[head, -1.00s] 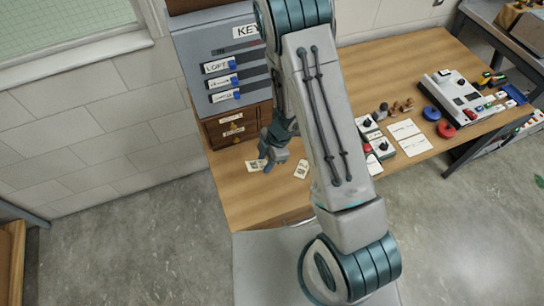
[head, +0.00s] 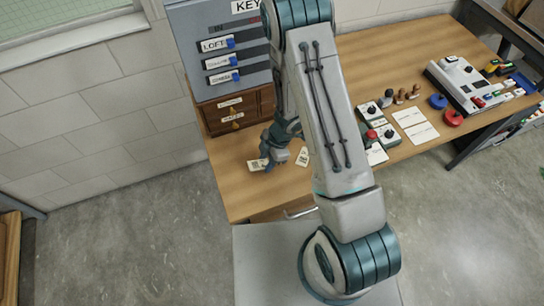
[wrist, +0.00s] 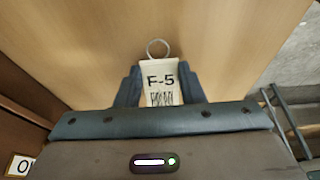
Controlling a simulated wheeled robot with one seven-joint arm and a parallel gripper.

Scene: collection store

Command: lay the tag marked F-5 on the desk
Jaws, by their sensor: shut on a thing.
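The tag marked F-5 (wrist: 161,82) is a cream tag with a metal ring, between my gripper's fingers (wrist: 161,88) in the wrist view. My gripper (head: 272,158) is shut on it, over the left part of the wooden desk (head: 235,190). In the head view the pale tag (head: 257,165) shows at the fingertips' left. I cannot tell whether it touches the desk. A second pale tag (head: 303,157) lies on the desk to the right of my gripper, partly beside my arm.
Control boxes (head: 385,135), cards (head: 415,125), stamps and a grey machine (head: 465,85) occupy the right. The desk's front left is clear.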

